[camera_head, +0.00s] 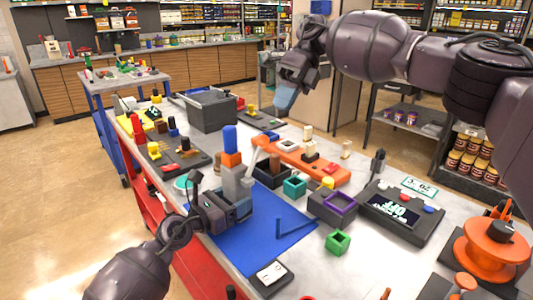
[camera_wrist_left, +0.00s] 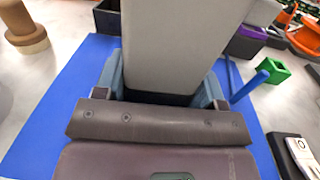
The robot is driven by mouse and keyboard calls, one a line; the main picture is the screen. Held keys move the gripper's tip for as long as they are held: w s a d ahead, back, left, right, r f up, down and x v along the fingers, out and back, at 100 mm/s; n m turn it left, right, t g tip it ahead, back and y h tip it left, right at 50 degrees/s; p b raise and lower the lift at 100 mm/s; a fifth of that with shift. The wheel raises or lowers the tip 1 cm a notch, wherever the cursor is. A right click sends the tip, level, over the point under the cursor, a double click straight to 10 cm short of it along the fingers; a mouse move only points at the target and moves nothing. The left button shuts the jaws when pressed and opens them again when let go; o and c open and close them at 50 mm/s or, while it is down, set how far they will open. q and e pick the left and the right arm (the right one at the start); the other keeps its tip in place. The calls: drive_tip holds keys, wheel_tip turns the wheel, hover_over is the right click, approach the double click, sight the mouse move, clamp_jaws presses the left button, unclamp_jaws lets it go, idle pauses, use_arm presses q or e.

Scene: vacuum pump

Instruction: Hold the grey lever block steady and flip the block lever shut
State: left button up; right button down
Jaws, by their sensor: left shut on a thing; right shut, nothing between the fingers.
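The grey lever block (camera_head: 236,181) stands upright on the blue mat (camera_head: 265,225). An orange piece (camera_head: 231,159) with an upright blue handle (camera_head: 230,139) shows at its top and looks like the block lever. My left gripper (camera_head: 236,198) is shut on the grey block low down. In the left wrist view the block (camera_wrist_left: 180,45) fills the space between my two fingers (camera_wrist_left: 160,88), and the lever is out of sight. My right gripper (camera_head: 284,99) is shut and empty, raised above the table to the right of the lever and apart from it.
An orange fixture (camera_head: 318,165) with pegs and a teal open box (camera_head: 294,187) stand just behind the mat. A green box (camera_head: 338,242) and a dark display panel (camera_head: 403,214) are further right.

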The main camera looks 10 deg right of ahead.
drive_tip(key=s+d+f+n+t+y, duration=0.1)
drive_tip(key=s+d+n+t+y, duration=0.1)
drive_tip(key=d+n, duration=0.6)
drive_tip(key=d+t+y, duration=0.1)
drive_tip(key=d+y, duration=0.1)
drive_tip(key=d, duration=0.1)
drive_tip(key=shift+s+f+n+t, duration=0.2)
drive_tip(key=shift+f+n+t, duration=0.1)
drive_tip(key=shift+f, duration=0.1)
approach(257, 156)
drive_tip(key=shift+w+a+f, duration=0.35)
drive_tip(key=shift+a+f, duration=0.2)
drive_tip(key=shift+f, duration=0.05)
drive_tip(key=shift+w+a+f, duration=0.4)
drive_tip(key=shift+a+f, duration=0.15)
drive_tip(key=shift+f, duration=0.1)
